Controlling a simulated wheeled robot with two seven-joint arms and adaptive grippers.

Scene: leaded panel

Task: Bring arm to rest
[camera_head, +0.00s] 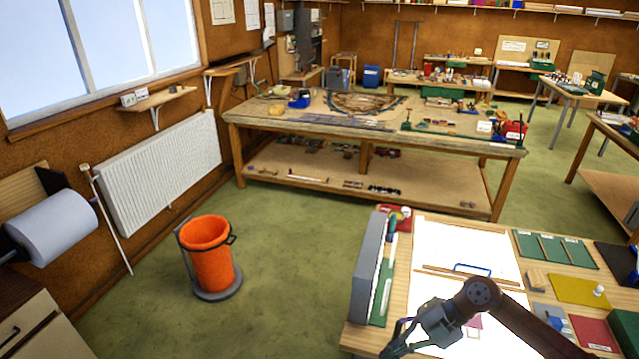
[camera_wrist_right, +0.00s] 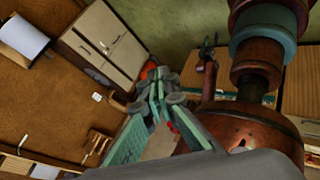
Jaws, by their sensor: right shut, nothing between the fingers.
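My right arm comes in from the lower right in the head view, over the near bench. Its gripper (camera_head: 400,338) points left and down, above the near left corner of the bench, and holds nothing. In the right wrist view its teal fingers (camera_wrist_right: 155,97) come together with nothing between them. A small dark claw (camera_wrist_right: 208,45) on a reddish-brown link shows beyond, probably my left gripper; its jaws are too small to read. My left arm does not show in the head view.
The near bench (camera_head: 455,223) holds a white sheet, a grey upright block (camera_head: 368,268), a wooden strip and coloured pieces. An orange bucket (camera_head: 208,252) stands on the green floor to the left. A paper roll (camera_head: 52,228) hangs at the left wall above a cabinet (camera_head: 35,330).

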